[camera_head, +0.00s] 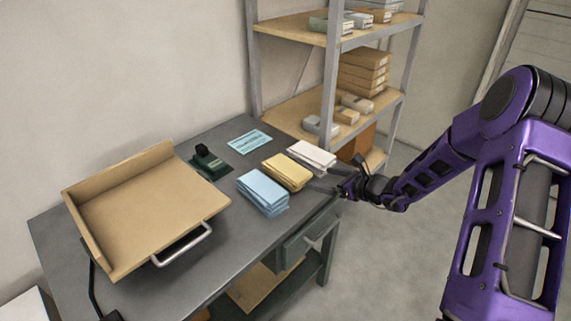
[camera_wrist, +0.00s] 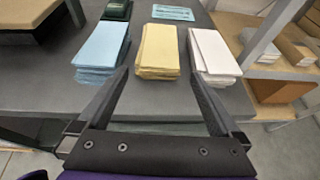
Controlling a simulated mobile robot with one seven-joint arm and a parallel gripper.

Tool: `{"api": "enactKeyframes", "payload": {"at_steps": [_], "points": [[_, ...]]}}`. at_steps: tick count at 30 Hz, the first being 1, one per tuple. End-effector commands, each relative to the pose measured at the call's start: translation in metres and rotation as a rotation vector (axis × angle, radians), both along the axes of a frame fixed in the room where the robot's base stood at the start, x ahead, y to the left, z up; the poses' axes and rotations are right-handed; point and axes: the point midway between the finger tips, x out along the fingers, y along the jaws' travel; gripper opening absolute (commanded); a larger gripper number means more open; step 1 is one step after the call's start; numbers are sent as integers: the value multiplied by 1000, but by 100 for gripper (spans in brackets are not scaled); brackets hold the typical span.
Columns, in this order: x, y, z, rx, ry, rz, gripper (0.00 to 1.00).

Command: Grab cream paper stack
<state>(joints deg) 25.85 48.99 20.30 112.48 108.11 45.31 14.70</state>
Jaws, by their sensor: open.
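The cream paper stack (camera_head: 286,172) lies on the grey desk between a blue stack (camera_head: 263,192) and a white stack (camera_head: 311,156). My gripper (camera_head: 320,181) is at the desk's right edge, just in front of the cream and white stacks. In the wrist view, the cream stack (camera_wrist: 158,50) shows ahead between my two spread fingers, with the blue stack (camera_wrist: 101,50) to the left and the white stack (camera_wrist: 213,54) to the right. My gripper (camera_wrist: 158,72) is open and holds nothing. I cannot tell whether the fingertips touch any stack.
The grey desk (camera_head: 180,285) also bears a large tilted tan tray (camera_head: 150,205) with a metal handle, a dark green stamp-like item (camera_head: 208,163) and a light-blue printed card (camera_head: 250,142). A shelf (camera_head: 290,26) with boxes stands behind. The floor (camera_head: 400,260) at right is clear.

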Motion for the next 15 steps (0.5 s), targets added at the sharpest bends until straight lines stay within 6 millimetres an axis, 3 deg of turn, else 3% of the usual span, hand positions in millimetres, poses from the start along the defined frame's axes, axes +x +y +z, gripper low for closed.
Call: {"api": "enactKeyframes", "payload": {"at_steps": [15], "points": [[61,71,-39,6,1,0,100]]}}
